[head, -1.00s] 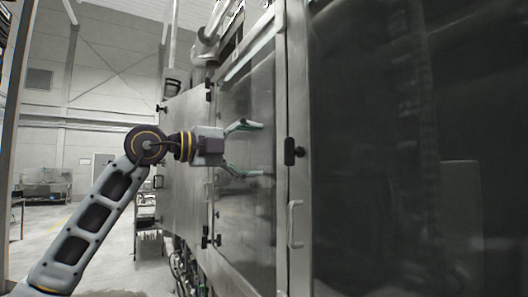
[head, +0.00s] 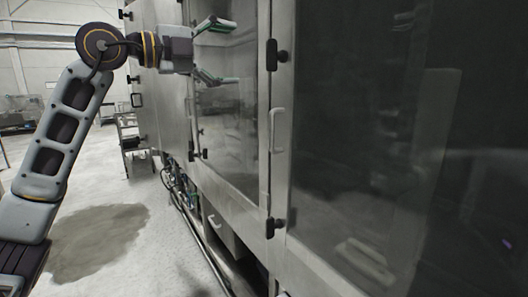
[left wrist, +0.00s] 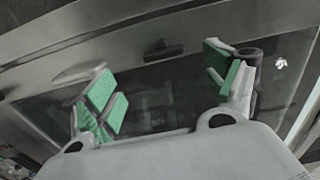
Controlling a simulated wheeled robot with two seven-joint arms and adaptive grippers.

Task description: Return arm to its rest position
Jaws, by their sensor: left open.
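My left arm comes in from the left in the head view, bent at the elbow. My left gripper (head: 222,52) is at the top, pointing right in front of the washer's door panel (head: 228,125). Its fingers are spread wide with nothing between them. In the left wrist view the left gripper (left wrist: 165,95) shows two fingers with green pads, apart and empty, facing a dark panel and a metal frame. Whether the fingers touch the panel I cannot tell. My right gripper is not in view.
The tunnel washer's dark glass door (head: 370,150) fills the right side. A door handle (head: 277,130) and a black latch (head: 275,226) stick out. Pipes and cables (head: 180,190) run low along the machine. The floor (head: 155,255) at left is open, with a dark stain (head: 95,240).

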